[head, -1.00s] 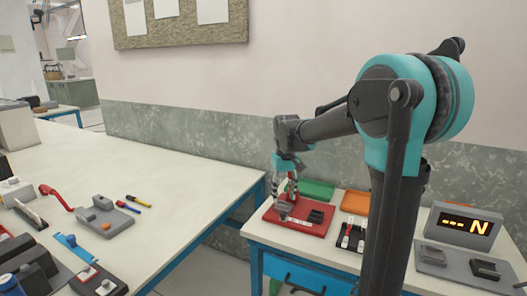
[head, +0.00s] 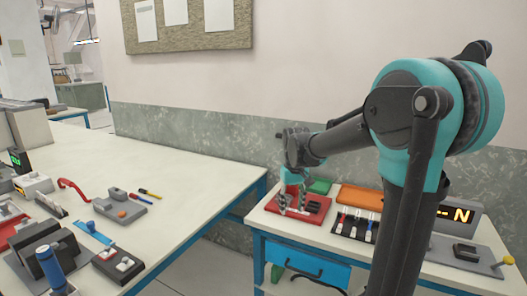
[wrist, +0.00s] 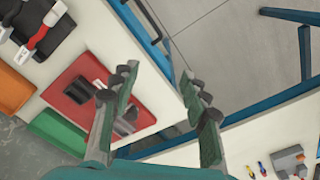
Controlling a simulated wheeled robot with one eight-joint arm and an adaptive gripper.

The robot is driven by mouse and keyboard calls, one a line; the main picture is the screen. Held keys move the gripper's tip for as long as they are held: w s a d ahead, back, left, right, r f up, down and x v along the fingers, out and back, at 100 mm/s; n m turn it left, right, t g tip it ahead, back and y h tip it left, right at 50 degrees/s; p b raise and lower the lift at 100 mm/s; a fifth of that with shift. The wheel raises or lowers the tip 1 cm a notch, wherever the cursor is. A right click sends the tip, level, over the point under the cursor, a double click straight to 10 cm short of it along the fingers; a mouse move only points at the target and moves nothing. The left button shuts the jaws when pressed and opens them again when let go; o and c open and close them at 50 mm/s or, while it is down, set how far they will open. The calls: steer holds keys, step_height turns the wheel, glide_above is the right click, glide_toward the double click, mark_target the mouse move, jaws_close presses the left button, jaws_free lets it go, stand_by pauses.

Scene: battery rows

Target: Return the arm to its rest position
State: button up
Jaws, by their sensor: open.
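My arm reaches left across the small right-hand table in the head view. My gripper (head: 292,201) hangs down over the red tray (head: 318,213). In the wrist view, my gripper (wrist: 158,80) has its two fingers spread wide, with nothing between them. The red tray (wrist: 72,88) lies under and beside the left finger there, with dark grey blocks on it. The gap between the fingers shows the table edge and the floor. I cannot tell how high the fingertips are above the tray.
A green tray (head: 320,186), an orange tray (head: 360,198) and a black holder (head: 341,227) stand close to the red tray. A display (head: 459,215) stands to the right. The long left table (head: 165,168) holds several devices and tools. A floor gap separates the tables.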

steer(key=s+d+f+m+t, duration=0.1)
steer(key=s+d+f, duration=0.3)
steer(key=s, duration=0.5)
steer(key=s+d+f+m+t, duration=0.2)
steer(key=s+d+f, duration=0.3)
steer(key=s+f, duration=0.4)
steer(key=shift+s+d+f+t, duration=0.15)
steer(key=shift+s+t, duration=0.15)
steer(key=shift+s, duration=0.5)
